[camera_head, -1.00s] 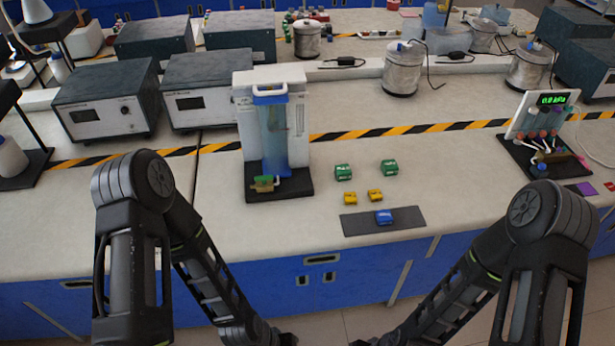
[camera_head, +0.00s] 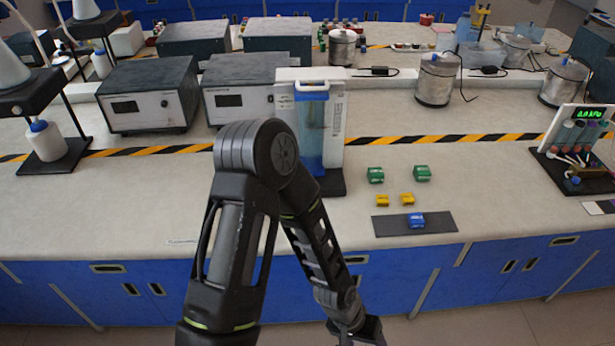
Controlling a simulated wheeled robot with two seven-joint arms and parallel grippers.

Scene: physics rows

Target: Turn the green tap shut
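The water column apparatus (camera_head: 337,125), a white panel with a blue-tinted tube on a dark base, stands on the bench behind my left arm. The green tap at its foot is hidden behind that arm now; the earlier frame shows a green handle on a brass body there. My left gripper (camera_head: 362,333) hangs low in front of the bench at the bottom edge. It is partly cut off, so its opening is unclear. It is well apart from the apparatus. My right gripper is out of view.
Two green blocks (camera_head: 376,175) (camera_head: 422,173), two yellow blocks and a blue block (camera_head: 416,220) on a grey mat (camera_head: 388,227) lie right of the apparatus. A gauge board (camera_head: 575,130) stands at far right. Grey instrument boxes (camera_head: 148,95) stand behind.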

